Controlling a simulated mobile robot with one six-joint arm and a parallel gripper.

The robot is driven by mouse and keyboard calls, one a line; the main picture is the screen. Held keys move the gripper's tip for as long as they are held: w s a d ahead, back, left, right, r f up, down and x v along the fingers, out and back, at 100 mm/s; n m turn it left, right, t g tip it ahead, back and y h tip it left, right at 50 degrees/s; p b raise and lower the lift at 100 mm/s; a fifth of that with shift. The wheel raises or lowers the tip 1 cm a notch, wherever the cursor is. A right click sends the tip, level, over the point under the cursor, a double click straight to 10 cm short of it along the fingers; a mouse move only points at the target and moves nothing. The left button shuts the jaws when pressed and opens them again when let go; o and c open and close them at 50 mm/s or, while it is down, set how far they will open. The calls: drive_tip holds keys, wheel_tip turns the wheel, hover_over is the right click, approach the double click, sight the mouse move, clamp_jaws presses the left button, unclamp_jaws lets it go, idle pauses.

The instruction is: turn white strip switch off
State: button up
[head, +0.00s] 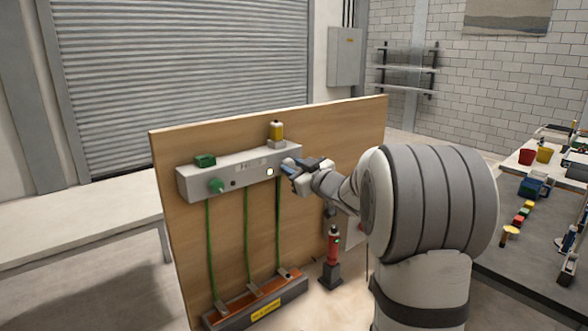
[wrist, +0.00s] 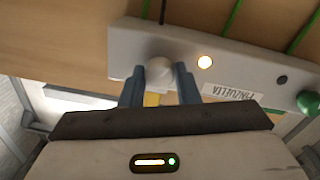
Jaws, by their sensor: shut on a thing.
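A long white strip (head: 240,168) is fixed to the upright wooden board; it also shows in the wrist view (wrist: 230,70). It bears a white knob (wrist: 159,68), a lit lamp (wrist: 205,62), a small dark button (wrist: 282,80) and a green knob (wrist: 308,102). My gripper (wrist: 158,78) has its two blue fingers on either side of the white knob and is shut on it. In the head view my gripper (head: 288,170) is at the strip's right end and hides the white knob. The lit lamp (head: 270,171) is just left of it.
The wooden board (head: 340,130) stands behind the strip. Green cables (head: 247,235) run down to an orange-and-grey trough (head: 255,303). A yellow-topped item (head: 276,131) and a green block (head: 205,160) sit on the strip. A red cylinder (head: 333,248) stands at lower right.

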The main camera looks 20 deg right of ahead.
drive_tip(key=shift+f+b, duration=0.1)
drive_tip(key=shift+b, duration=0.2)
drive_tip(key=n+b, duration=1)
drive_tip(key=shift+d+f+b, duration=0.1)
drive_tip(key=shift+f+b, duration=0.05)
drive_tip(key=shift+b, duration=0.25)
drive_tip(key=shift+n+b, duration=0.7)
drive_tip(key=shift+n, duration=0.2)
drive_tip(key=shift+r, duration=0.2)
drive_tip(key=o, duration=1)
drive_tip(key=shift+c, duration=0.2)
